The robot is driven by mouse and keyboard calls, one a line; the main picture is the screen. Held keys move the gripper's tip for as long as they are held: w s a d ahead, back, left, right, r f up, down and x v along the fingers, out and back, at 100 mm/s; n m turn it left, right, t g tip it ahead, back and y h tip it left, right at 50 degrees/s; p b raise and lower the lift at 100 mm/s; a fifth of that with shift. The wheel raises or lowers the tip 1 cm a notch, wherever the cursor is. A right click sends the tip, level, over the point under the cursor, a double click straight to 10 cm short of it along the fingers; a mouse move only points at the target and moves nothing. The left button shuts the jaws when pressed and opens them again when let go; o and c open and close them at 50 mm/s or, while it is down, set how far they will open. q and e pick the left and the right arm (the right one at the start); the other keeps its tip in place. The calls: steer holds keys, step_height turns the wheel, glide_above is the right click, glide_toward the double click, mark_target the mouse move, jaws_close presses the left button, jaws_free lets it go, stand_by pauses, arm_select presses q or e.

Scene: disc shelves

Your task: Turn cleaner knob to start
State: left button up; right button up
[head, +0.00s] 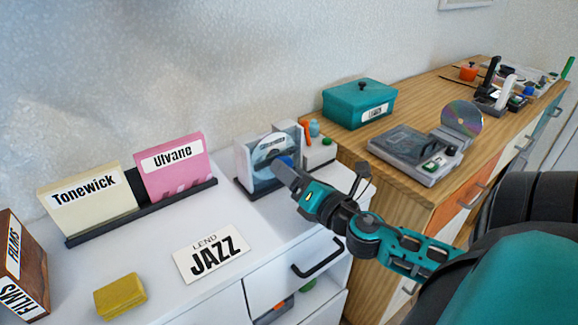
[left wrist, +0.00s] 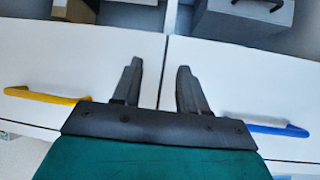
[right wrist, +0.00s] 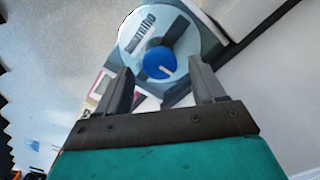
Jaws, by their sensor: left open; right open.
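The disc cleaner (head: 262,180) is a clear and grey box standing on the white cabinet top, with a disc (head: 268,150) upright in it. Its blue knob (right wrist: 159,62) carries a pale mark and sits in front of the disc (right wrist: 146,27) in the right wrist view. My right gripper (right wrist: 166,85) is open, with its fingers to either side of the knob and a little short of it as seen there. In the head view the right gripper (head: 283,168) reaches the cleaner's front and partly hides the knob. My left gripper (left wrist: 158,68) is open and empty, facing white cabinet doors.
A JAZZ card (head: 211,251), a yellow block (head: 120,295) and a rack with Tonewick (head: 88,205) and Ulvane (head: 172,165) sleeves share the white top. A teal box (head: 358,104) and a disc player (head: 415,150) stand on the wooden cabinet to the right.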

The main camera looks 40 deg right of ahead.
steer(key=shift+w+d, duration=0.1)
steer(key=shift+w, duration=0.75)
steer(key=c, duration=1.1)
steer(key=shift+o, duration=0.2)
